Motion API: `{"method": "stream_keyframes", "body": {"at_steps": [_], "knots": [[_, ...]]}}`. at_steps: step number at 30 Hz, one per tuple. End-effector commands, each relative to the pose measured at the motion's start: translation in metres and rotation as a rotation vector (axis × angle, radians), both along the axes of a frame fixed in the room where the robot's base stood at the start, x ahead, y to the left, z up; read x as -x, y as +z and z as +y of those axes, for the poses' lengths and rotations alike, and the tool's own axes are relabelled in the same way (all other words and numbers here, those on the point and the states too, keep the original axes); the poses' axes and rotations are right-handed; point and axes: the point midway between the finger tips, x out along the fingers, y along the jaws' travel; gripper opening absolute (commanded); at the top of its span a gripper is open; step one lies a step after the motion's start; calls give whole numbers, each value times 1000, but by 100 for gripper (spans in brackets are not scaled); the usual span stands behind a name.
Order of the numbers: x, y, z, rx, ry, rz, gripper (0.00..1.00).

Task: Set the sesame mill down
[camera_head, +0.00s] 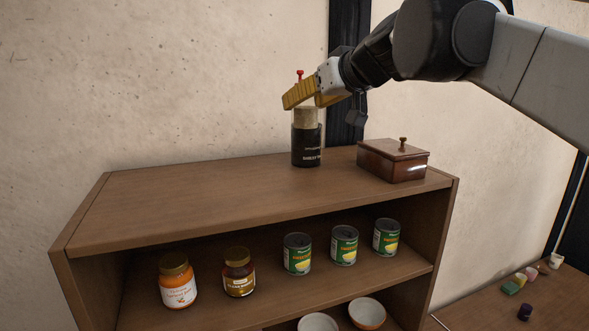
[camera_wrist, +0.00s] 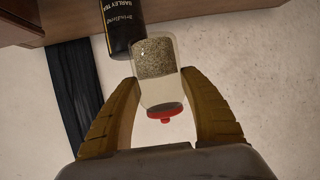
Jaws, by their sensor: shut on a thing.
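The sesame mill is a clear jar with pale tan seed inside and a red knob on top. It shows in the head view (camera_head: 306,118) and in the wrist view (camera_wrist: 155,60). My gripper (camera_head: 303,99) is shut on it near its top, with one yellow-brown finger on each side in the wrist view (camera_wrist: 158,88). The mill is roughly upright above the top of the wooden shelf unit (camera_head: 210,195). Its lower part overlaps a black barley tea canister (camera_head: 307,148) in the picture. Whether they touch, I cannot tell.
The canister stands at the back of the shelf top; it also shows in the wrist view (camera_wrist: 118,22). A brown wooden box (camera_head: 393,163) with a knob stands to its right. The top's left part is clear. Jars (camera_head: 177,282) and cans (camera_head: 344,246) fill the shelf below.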

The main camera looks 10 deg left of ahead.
Motion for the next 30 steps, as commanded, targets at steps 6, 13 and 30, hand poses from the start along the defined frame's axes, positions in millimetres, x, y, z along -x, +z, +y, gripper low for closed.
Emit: {"method": "stream_keyframes", "body": {"at_steps": [6, 13, 30], "knots": [[33, -19, 23, 2, 9, 0, 14], [78, -52, 52, 1, 8, -1, 14], [97, -107, 63, 0, 3, 0, 14]]}}
